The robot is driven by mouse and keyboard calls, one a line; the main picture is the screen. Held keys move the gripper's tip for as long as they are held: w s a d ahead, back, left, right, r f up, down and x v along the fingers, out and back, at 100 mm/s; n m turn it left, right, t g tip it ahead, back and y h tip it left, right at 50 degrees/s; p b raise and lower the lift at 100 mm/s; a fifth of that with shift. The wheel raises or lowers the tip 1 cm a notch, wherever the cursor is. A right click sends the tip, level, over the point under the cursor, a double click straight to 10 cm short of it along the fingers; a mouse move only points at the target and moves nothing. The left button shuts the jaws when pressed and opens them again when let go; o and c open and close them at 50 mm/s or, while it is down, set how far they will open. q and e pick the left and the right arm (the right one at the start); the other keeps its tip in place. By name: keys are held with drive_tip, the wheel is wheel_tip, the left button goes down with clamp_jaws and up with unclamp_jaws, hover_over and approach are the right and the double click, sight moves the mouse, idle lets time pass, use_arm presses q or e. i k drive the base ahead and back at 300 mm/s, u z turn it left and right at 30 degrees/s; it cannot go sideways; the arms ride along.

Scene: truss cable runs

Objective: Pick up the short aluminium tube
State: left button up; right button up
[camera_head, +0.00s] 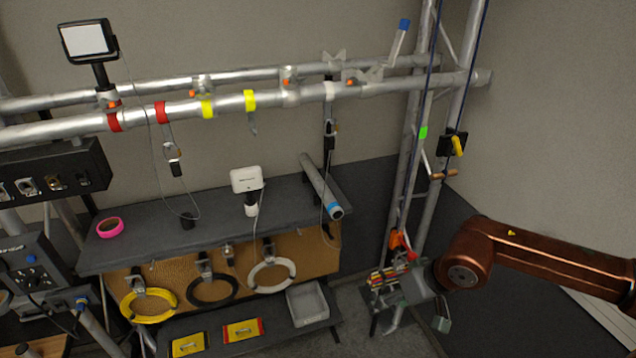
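A short aluminium tube (318,181) lies on the right end of the dark shelf (150,250), slanting from the back toward the front. Its near end has a blue band and reaches the shelf's front edge. My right arm comes in from the right, and my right gripper (420,322) hangs low, to the right of the shelf and below the tube, well apart from it. Its fingers look spread and nothing shows between them. My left gripper is not in view.
Horizontal truss rails (225,104) with clamps and hanging cables run above the shelf. An upright truss (408,150) stands right of the tube. A white device (246,180) and a pink tape roll (110,227) are on the shelf. A grey tray (307,306) is below.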

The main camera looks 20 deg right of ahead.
sight(333, 208)
drive_tip(key=i, duration=2)
